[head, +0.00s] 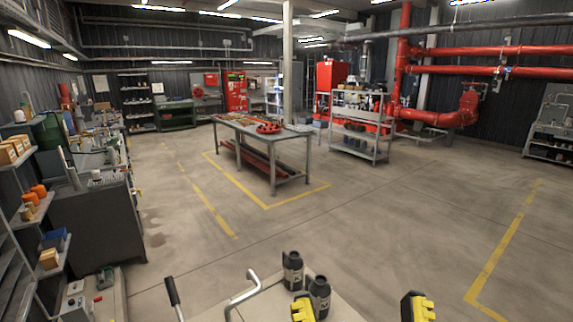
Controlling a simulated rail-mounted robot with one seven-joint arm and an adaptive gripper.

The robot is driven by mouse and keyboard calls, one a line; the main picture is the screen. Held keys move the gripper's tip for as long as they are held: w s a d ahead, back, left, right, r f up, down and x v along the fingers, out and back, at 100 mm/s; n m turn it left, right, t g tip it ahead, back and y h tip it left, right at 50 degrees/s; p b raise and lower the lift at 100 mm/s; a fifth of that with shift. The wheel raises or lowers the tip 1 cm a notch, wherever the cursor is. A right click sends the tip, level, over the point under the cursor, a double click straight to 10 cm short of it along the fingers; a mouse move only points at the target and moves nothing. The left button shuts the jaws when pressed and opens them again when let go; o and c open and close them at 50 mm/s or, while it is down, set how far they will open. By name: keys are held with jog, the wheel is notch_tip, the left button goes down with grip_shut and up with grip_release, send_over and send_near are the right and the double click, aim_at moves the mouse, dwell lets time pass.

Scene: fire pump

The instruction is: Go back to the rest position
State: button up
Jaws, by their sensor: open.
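My gripper (361,307) shows at the bottom edge, right of centre. Its two black fingers with yellow pads stand wide apart, with nothing visible between them. The rest of my arm is below the frame. The left finger overlaps the lower part of a dark bottle-like cylinder (320,292) in the picture; I cannot tell whether they touch. A second dark cylinder (292,268) stands just behind it.
A bent metal handle (241,292) and a black-gripped lever (173,292) rise at the bottom. A workbench (240,127) stands mid-room. Shelves (28,215) line the left. Red pipes (460,115) run at the back right. The floor (400,225) between is clear.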

notch_tip(320, 180, up, 20)
jog(key=p, duration=1.7)
